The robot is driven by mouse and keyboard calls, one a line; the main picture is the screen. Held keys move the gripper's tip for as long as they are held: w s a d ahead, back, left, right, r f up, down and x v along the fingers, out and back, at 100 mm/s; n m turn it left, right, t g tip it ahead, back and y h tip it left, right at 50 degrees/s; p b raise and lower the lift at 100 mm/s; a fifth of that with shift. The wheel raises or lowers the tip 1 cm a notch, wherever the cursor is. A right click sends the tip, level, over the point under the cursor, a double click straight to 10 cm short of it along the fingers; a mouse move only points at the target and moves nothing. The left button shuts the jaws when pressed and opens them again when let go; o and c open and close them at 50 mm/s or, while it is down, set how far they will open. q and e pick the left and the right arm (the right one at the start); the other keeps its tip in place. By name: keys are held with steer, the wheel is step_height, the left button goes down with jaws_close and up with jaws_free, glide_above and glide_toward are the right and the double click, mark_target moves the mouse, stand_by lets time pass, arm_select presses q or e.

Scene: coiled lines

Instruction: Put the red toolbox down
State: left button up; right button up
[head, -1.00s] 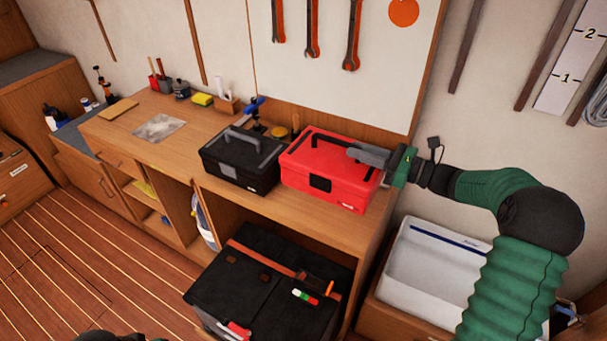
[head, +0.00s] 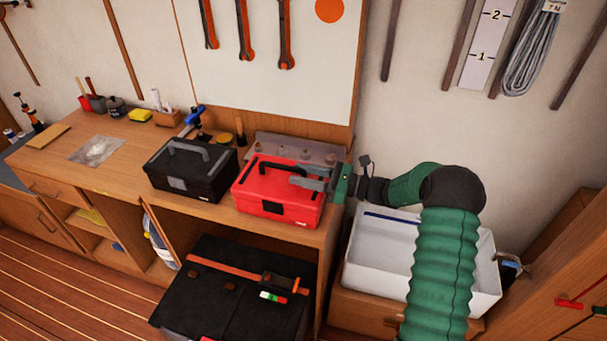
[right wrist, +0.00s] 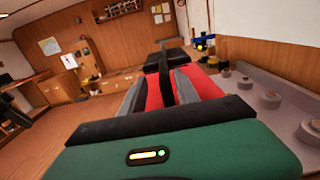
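The red toolbox (head: 262,204) sits upright on the wooden workbench (head: 120,178), near its right end and to the right of a black toolbox (head: 180,181). My right gripper (head: 306,176) reaches in from the right over its lid. The two grey fingers are apart, one on each side of the dark handle. In the right wrist view red lid (right wrist: 153,97) shows between a finger and the handle (right wrist: 166,82), so the gripper looks open around it. My left gripper is not in view.
A grey rail with round knobs (head: 290,148) stands close behind the red toolbox. A white bin (head: 383,252) is below, right of the bench. A large black case (head: 228,305) is in front below. The bench's left part holds small tools and a sponge (head: 140,116).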

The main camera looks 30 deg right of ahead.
steer(key=shift+w+a, duration=0.1)
steer(key=shift+a, duration=0.15)
steer(key=v, duration=1.2)
steer(key=shift+d+b, duration=0.25)
steer(key=shift+b, duration=0.15)
steer(key=shift+d, duration=0.1)
